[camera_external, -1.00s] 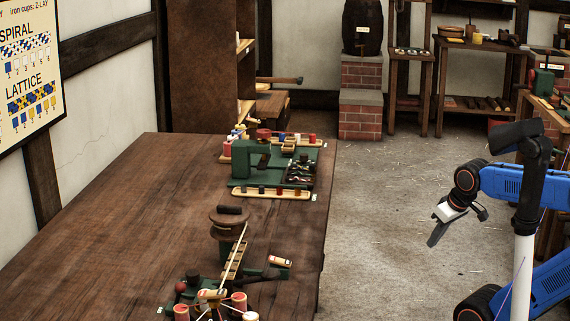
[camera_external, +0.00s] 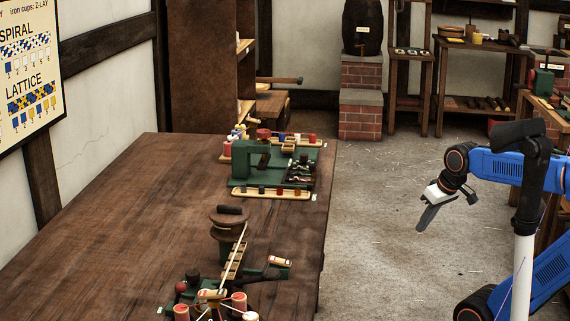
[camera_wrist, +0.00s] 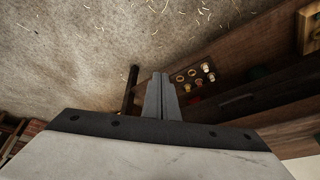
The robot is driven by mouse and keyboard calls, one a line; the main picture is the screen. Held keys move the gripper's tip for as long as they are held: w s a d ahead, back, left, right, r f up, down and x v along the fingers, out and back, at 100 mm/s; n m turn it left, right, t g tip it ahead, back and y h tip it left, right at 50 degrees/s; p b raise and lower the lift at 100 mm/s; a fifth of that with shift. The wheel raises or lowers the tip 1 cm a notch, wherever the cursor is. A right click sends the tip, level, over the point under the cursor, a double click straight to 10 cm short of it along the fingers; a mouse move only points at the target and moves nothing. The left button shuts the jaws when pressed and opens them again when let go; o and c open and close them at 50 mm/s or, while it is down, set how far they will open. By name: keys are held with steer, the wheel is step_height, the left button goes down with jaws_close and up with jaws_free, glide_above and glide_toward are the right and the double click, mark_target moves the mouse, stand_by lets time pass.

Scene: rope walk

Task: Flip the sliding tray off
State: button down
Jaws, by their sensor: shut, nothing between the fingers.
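Two green machines stand on the long wooden table. The far green machine (camera_external: 245,162) has a dark tray-like part (camera_external: 301,170) at its right, holding small pieces. The near green machine (camera_external: 272,272) has a slanted wooden strip with compartments (camera_external: 234,262). I cannot tell which part is the sliding tray or how it is set. My gripper (camera_external: 428,217) is shut and empty, above the floor to the right of the table, well apart from both machines. Its closed fingers also show in the wrist view (camera_wrist: 160,78).
The wooden table (camera_external: 130,215) fills the left, with bare wood at its left side. Bare floor (camera_external: 375,220) lies between it and my arm. A barrel on bricks (camera_external: 361,28) and shelves (camera_external: 475,75) stand behind. The wrist view shows small rings and pegs (camera_wrist: 195,77) on dark wood.

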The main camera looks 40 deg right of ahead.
steer(key=w+d+r+y, duration=0.1)
steer(key=w+r, duration=0.4)
steer(key=w, duration=0.6)
steer(key=w+d+r+m+t+y, duration=0.1)
steer(key=w+r, duration=0.4)
steer(key=w, duration=0.7)
steer(key=w+d+r+m+y, duration=0.1)
steer(key=w+r, duration=0.4)
steer(key=w, duration=0.7)
steer(key=shift+w+d+r, duration=0.15)
steer(key=shift+w+d, duration=0.1)
steer(key=shift+d, duration=0.3)
steer(key=w+a+f, duration=0.4)
steer(key=f, duration=0.1)
steer(key=w+a+f, duration=0.1)
steer(key=a+f, duration=0.1)
steer(key=f, duration=0.1)
steer(key=shift+w, duration=0.4)
steer(key=shift+w+a, duration=0.2)
steer(key=shift+a, duration=0.35)
